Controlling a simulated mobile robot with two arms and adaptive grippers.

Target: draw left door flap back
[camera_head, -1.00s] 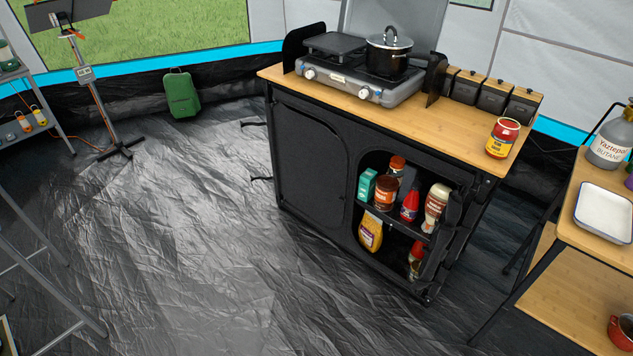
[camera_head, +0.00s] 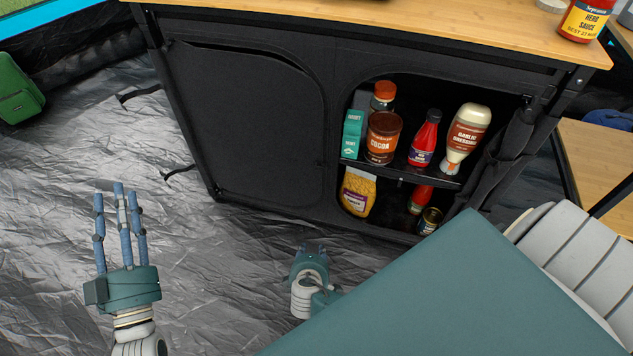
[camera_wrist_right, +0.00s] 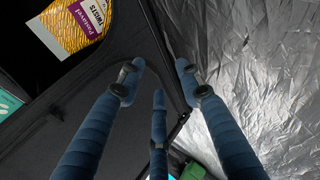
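The left door flap (camera_head: 245,125) is a dark grey fabric panel with rounded corners. It covers the left opening of the black cabinet, with a dark gap along its top edge. My left gripper (camera_head: 118,205) is at lower left in the head view, its blue fingers extended and apart, empty, left of the cabinet and clear of it. My right gripper (camera_head: 312,258) is low in front of the cabinet, below the right compartment. The right wrist view shows its fingers (camera_wrist_right: 158,80) spread, nothing between them, with the dark fabric front behind.
The right compartment stands open with a cocoa tin (camera_head: 382,138), red bottle (camera_head: 424,140), garlic bottle (camera_head: 467,135) and yellow bag (camera_head: 358,192). Its flap (camera_head: 510,140) is bunched at the right. Straps (camera_head: 138,94) lie left of the cabinet. A green bag (camera_head: 18,90) stands at far left.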

